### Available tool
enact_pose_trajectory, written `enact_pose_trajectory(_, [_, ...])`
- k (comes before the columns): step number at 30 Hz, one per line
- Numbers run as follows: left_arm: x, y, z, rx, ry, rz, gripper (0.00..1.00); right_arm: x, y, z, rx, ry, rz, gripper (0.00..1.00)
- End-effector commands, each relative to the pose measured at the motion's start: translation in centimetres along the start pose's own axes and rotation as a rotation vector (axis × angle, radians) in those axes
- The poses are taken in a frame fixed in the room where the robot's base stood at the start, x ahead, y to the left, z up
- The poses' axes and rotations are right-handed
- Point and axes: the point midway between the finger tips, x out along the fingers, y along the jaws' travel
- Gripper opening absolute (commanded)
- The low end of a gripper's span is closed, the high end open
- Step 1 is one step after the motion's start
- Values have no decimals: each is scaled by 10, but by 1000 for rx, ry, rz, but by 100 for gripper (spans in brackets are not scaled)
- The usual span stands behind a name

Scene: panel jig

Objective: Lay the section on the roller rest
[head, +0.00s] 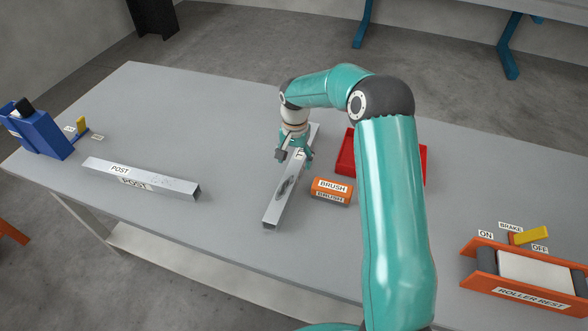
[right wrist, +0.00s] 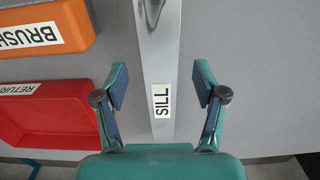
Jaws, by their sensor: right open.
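A grey metal section labelled SILL (head: 285,192) lies on the table in the middle of the head view, with dark smudges on its near part. It also runs down the middle of the right wrist view (right wrist: 159,50). My right gripper (head: 294,157) is over its farther half. In the right wrist view its open fingers (right wrist: 160,85) stand on either side of the section, with gaps to both sides. The orange roller rest (head: 530,297) is at the right edge of the head view, with a pale middle and dark rollers. My left gripper is not in view.
A second section, labelled POST (head: 150,182), lies to the left. The orange brush (head: 332,190) is just right of the sill, and the red RETURN tray (head: 345,155) is partly behind my arm. A yellow brake lever (head: 531,235) is near OFF. A blue device (head: 40,131) stands far left.

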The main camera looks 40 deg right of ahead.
Motion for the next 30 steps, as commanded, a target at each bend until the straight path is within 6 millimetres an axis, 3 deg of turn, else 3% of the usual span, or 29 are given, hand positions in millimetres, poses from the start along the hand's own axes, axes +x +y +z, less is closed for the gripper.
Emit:
enact_pose_trajectory(6, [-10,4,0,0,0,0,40,29,0,0,0,-2,3,71])
enact_pose_trajectory(15, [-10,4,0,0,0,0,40,35,0,0,0,0,0,71])
enact_pose_trajectory(28, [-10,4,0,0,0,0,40,35,0,-1,1,0,1,1])
enact_pose_trajectory(30, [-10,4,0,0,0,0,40,35,1,-1,1,0,1,0])
